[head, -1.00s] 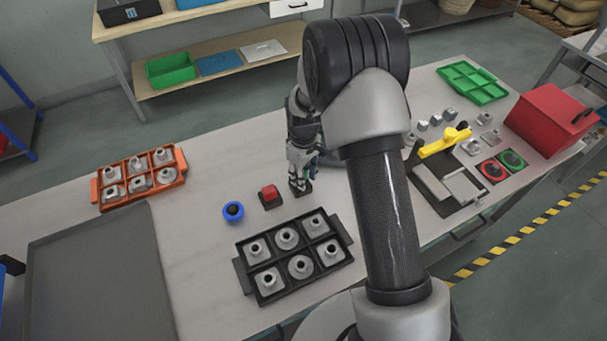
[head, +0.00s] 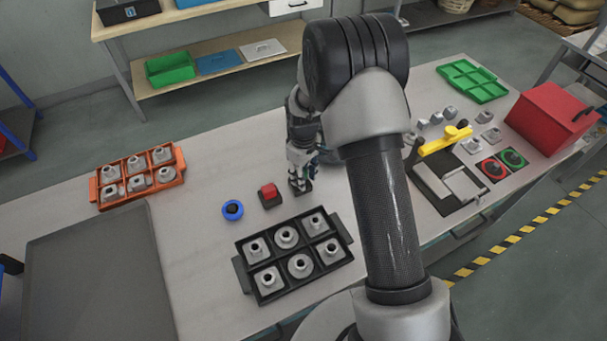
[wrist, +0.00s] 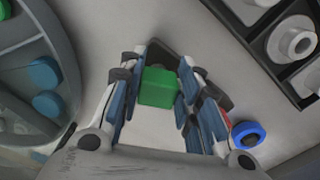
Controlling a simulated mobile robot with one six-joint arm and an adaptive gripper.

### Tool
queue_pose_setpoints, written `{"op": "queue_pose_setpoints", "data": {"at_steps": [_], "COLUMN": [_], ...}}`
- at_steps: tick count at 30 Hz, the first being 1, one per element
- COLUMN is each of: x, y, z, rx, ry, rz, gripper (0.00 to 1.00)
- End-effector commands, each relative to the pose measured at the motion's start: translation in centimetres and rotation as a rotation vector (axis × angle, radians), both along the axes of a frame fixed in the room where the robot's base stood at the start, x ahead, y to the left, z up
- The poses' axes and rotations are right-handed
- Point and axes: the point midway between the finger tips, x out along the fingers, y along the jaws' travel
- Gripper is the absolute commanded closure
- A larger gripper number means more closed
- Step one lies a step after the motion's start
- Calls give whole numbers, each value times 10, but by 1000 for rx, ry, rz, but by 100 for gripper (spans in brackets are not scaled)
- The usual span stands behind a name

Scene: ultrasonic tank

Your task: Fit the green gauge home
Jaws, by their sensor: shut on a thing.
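The green gauge (wrist: 158,88) is a green block between the fingers of my gripper (wrist: 162,100) in the wrist view. My gripper is shut on it. Just beyond the block lies a dark base (wrist: 162,50) with rounded corners; I cannot tell whether the block sits in it or only above it. In the head view my gripper (head: 300,187) points down at the table, right of the red block, and the gauge is hidden there.
A red block (head: 269,192) on a dark base and a blue ring (head: 232,210) stand close on the left. A black tray (head: 241,262) of grey parts lies in front. A round grey vessel (wrist: 45,60) with teal discs is close beside my gripper in the wrist view.

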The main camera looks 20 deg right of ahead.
Motion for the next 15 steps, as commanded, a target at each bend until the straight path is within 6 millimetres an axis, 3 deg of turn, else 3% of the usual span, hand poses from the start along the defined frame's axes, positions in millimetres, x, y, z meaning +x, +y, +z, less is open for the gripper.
{"op": "queue_pose_setpoints", "data": {"at_steps": [15], "x": [0], "y": [0], "z": [-8], "rx": [0], "ry": [0], "rz": [0], "gripper": [94]}}
